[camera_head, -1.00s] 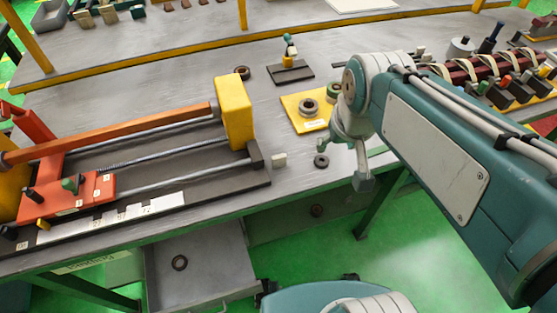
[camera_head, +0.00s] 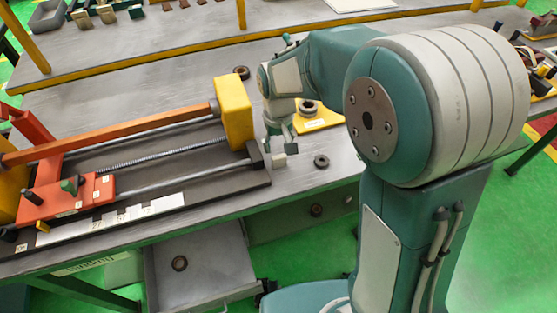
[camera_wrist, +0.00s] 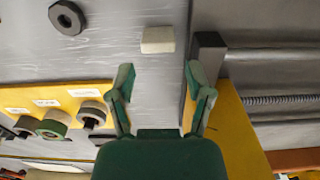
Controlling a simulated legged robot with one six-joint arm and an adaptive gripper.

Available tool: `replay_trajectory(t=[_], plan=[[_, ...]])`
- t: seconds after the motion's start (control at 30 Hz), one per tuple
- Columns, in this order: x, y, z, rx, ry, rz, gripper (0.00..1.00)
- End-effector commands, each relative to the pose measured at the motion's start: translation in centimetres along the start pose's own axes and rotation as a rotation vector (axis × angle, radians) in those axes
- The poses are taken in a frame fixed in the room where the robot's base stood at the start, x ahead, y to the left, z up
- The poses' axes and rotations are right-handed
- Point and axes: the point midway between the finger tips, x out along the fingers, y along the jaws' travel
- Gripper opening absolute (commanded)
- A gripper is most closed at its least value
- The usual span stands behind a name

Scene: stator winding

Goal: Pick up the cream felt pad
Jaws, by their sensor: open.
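The cream felt pad (camera_head: 279,160) is a small pale block on the grey bench, beside the dark end block of the winding machine. It also shows in the wrist view (camera_wrist: 158,40), lying ahead of the fingertips and between their lines. My gripper (camera_head: 280,140) is just behind the pad in the head view and points down at the bench. In the wrist view my gripper (camera_wrist: 158,80) has its two green fingers spread, with nothing between them. The pad is apart from both fingers there. My arm hides part of the bench to the right.
A dark ring (camera_head: 321,161) lies right of the pad. The machine's yellow block (camera_head: 234,112) and dark end block (camera_wrist: 208,60) stand close beside the right finger. A yellow plate (camera_wrist: 50,100) with rings lies left. The bench's front edge is near.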

Motion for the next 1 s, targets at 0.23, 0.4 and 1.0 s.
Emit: replay_trajectory(t=[0.23, 0.4, 1.0], plan=[[2.6, 0.0, 0.0, 0.0, -0.001, 0.001, 0.66], [5.0, 0.1, -0.2, 0.001, -0.004, 0.001, 0.66], [7.6, 0.1, -0.3, 0.001, 0.001, 0.001, 0.37]])
